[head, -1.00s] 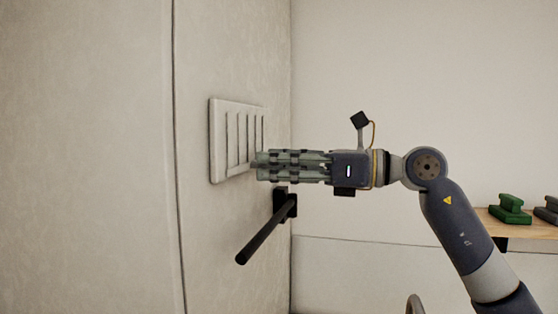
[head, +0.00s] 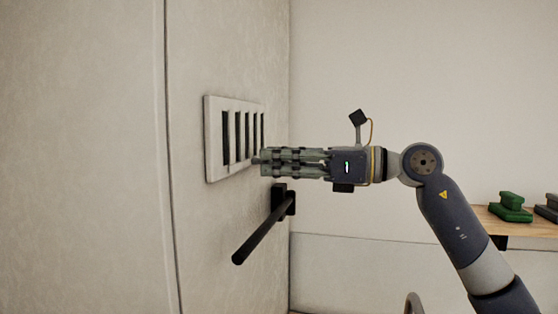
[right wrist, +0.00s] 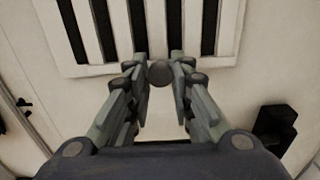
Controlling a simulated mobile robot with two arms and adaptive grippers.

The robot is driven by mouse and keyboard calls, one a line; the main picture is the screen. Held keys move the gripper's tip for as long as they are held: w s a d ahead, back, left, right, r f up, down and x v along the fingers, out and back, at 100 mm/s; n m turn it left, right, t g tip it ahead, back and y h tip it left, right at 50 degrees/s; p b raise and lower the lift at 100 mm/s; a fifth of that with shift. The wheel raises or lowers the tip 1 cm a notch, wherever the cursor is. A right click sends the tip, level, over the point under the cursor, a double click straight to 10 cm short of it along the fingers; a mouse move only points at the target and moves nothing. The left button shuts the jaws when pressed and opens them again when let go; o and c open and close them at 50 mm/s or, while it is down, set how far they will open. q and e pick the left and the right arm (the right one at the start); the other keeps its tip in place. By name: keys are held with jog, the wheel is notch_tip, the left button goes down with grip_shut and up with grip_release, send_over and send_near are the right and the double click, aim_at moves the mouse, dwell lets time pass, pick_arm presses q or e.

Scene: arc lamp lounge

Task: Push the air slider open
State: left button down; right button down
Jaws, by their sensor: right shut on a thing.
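The air slider (head: 214,140) is a pale wall vent plate with several upright slots, which show dark and open. It also fills the top of the right wrist view (right wrist: 155,57). My right gripper (head: 264,162) is at the lower right part of the plate. In the right wrist view (right wrist: 160,80) its fingers are shut on a small round dark knob (right wrist: 160,73) at the plate's lower edge. The knob is mostly hidden by the fingers in the head view. My left gripper is not in view.
A black bar (head: 258,236) on a wall bracket sticks out below the vent. A wooden shelf (head: 487,217) with a green object (head: 510,207) is at the right. The wall left of the vent is bare.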

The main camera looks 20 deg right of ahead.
jog(key=c, duration=1.5)
grip_release()
jog(key=shift+r, duration=0.25)
jog(key=shift+o, duration=0.7)
jog(key=shift+w+d+f, duration=0.1)
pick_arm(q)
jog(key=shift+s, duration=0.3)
pick_arm(e)
jog(key=shift+w+d+f, duration=0.1)
jog(key=shift+w+f, duration=0.05)
jog(key=v, duration=1.2)
